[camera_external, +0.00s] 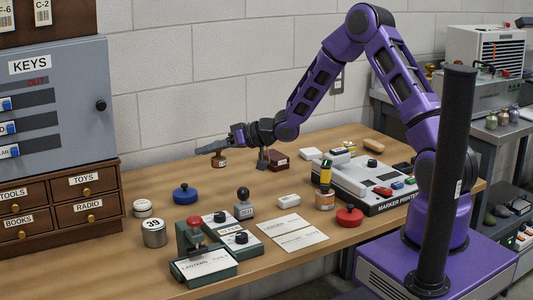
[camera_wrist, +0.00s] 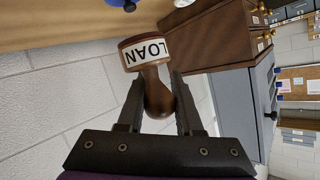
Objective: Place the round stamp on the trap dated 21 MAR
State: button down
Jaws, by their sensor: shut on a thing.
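My gripper (camera_external: 217,147) is raised above the back part of the table. It is shut on a round stamp (camera_wrist: 150,60), which has a brown wooden handle and a brown round head with a white label reading LOAN. The handle is between the two fingers in the wrist view. The stamp (camera_external: 219,161) also shows below the fingers in the external view, clear of the tabletop. I cannot make out a date reading 21 MAR on anything, so I cannot tell which thing is that trap.
On the table (camera_external: 190,265) are a blue round knob-topped thing (camera_external: 185,194), a 39 tin (camera_external: 154,233), a black-knobbed stamp (camera_external: 244,204), green-based devices (camera_external: 203,266), paper cards (camera_external: 300,239) and a marker printer (camera_external: 362,185). A key cabinet (camera_external: 55,110) stands at left.

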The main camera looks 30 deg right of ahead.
jog(key=w+a+f+n+g+y, duration=0.1)
jog(key=w+a+n+g+y, duration=0.1)
jog(key=g+b, duration=0.1)
send_over(134, 214)
jog(key=w, duration=0.1)
jog(key=f, duration=0.1)
jog(key=shift+n, duration=0.4)
jog(key=shift+w+d+f+b, duration=0.1)
jog(key=shift+f+b, duration=0.5)
jog(key=shift+f, duration=1.15)
jog(key=shift+w+f+b, duration=0.1)
jog(key=shift+f+b, duration=0.45)
jog(key=shift+f, duration=1.2)
jog(key=shift+f, duration=0.1)
jog(key=shift+f, duration=0.15)
jog(key=c, duration=0.8)
grip_release()
jog(key=shift+c, duration=0.2)
